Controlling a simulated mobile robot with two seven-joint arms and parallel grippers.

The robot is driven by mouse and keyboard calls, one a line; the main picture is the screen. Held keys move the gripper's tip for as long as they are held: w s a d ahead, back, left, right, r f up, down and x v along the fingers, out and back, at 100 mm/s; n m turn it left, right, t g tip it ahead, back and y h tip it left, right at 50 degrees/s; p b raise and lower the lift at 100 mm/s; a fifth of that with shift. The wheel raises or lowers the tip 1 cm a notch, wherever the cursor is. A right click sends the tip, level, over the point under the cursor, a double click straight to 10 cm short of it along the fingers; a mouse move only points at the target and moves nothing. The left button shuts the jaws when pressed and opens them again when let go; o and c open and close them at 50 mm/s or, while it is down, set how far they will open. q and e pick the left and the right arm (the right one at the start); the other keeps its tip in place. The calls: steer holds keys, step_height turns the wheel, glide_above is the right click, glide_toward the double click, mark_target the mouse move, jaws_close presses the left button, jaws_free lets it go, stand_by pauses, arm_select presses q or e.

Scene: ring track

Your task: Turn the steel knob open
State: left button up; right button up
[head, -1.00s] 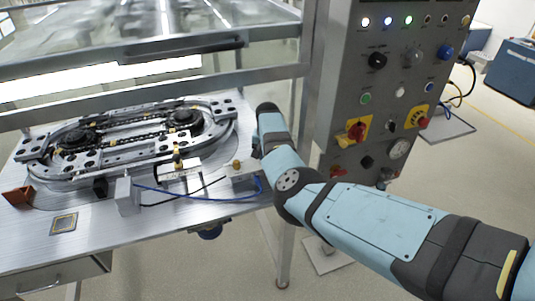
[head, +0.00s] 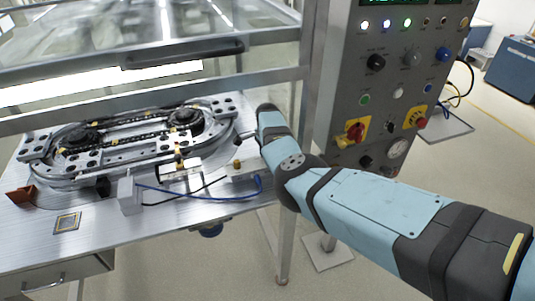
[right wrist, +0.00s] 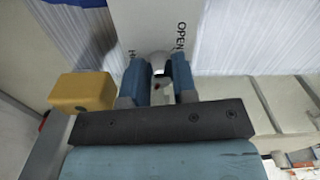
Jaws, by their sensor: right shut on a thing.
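The steel knob (right wrist: 158,58) shows in the right wrist view, a small shiny rounded piece in front of a grey plate (right wrist: 150,18) printed with "OPEN" and part of another word. My right gripper (right wrist: 159,76) has its two blue fingers on either side of the knob and is shut on it. The fingers hide part of the knob, so its turn angle cannot be read. In the head view my right arm reaches the right end of the workbench, and the knob cannot be made out there. My left gripper is not in view.
A yellow block (right wrist: 82,92) sits close to the left finger in the right wrist view. In the head view the oval ring track (head: 130,140) lies on the metal bench (head: 100,240). A blue cable (head: 215,197) crosses the bench.

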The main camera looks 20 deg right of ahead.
steer(key=m, duration=0.5)
steer(key=shift+m, duration=0.3)
steer(key=m+b, duration=0.1)
steer(key=m, duration=0.4)
steer(key=m+b, duration=0.1)
steer(key=m, duration=0.3)
steer(key=m+b, duration=0.1)
steer(key=m, duration=0.3)
steer(key=shift+b, duration=0.3)
steer(key=shift+m+b, duration=0.35)
steer(key=shift+m, duration=0.85)
steer(key=o, duration=0.9)
